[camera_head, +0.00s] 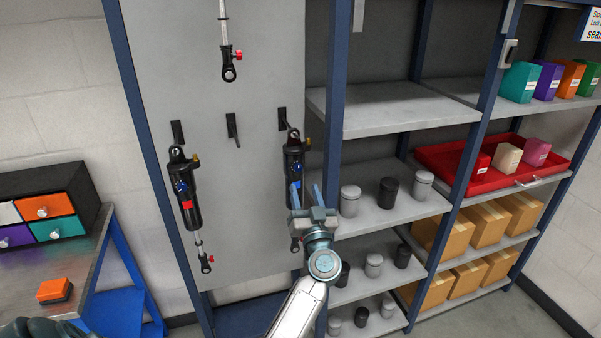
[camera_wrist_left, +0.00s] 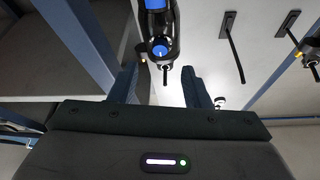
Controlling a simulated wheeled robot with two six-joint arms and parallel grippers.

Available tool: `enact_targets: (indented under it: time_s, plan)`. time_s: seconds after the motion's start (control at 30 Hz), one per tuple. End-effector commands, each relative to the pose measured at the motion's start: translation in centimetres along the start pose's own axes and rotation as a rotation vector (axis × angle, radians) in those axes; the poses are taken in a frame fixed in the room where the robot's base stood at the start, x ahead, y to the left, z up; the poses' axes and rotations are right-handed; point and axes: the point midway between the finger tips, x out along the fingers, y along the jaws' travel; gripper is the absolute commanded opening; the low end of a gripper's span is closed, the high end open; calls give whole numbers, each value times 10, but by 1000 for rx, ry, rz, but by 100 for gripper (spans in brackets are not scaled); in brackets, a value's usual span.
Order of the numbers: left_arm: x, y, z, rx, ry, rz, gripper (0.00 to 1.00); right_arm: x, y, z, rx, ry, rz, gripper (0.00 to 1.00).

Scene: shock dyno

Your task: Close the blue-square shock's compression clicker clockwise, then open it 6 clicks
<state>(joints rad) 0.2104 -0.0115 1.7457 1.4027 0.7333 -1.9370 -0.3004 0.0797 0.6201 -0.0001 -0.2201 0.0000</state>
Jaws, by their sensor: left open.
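A black shock (camera_head: 293,158) hangs on the grey panel's right side, with a blue round knob and a brass-coloured fitting near its top. My left gripper (camera_head: 306,190) is in front of its lower body and hides part of it; I cannot clearly make out its square mark in the head view. In the left wrist view the shock (camera_wrist_left: 156,24) shows above the gap of my open left gripper (camera_wrist_left: 160,70). Its blue knob (camera_wrist_left: 160,49) faces me, just beyond the fingertips and apart from them. My right gripper is not in view.
A red-square shock (camera_head: 190,207) hangs to the left, and another shock (camera_head: 227,55) with a red knob hangs above. Steel shelving (camera_head: 363,120) with canisters and boxes stands close to the right. A bench with drawers (camera_head: 42,210) is at the left.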

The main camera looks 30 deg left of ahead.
Motion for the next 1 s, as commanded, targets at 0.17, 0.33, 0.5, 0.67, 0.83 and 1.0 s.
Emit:
enact_targets:
  time_s: [0.17,0.33,0.5,0.67,0.83,1.0]
  plan:
    - [35,-1,-3,3,3,-1,43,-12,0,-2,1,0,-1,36]
    - [55,0,-1,1,1,1,43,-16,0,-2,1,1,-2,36]
    - [61,0,0,1,0,1,43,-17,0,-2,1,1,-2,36]
    - [61,0,1,1,0,1,43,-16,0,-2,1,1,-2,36]
    - [61,0,0,1,0,1,24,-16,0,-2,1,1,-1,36]
    - [61,0,0,1,0,2,0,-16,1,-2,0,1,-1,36]
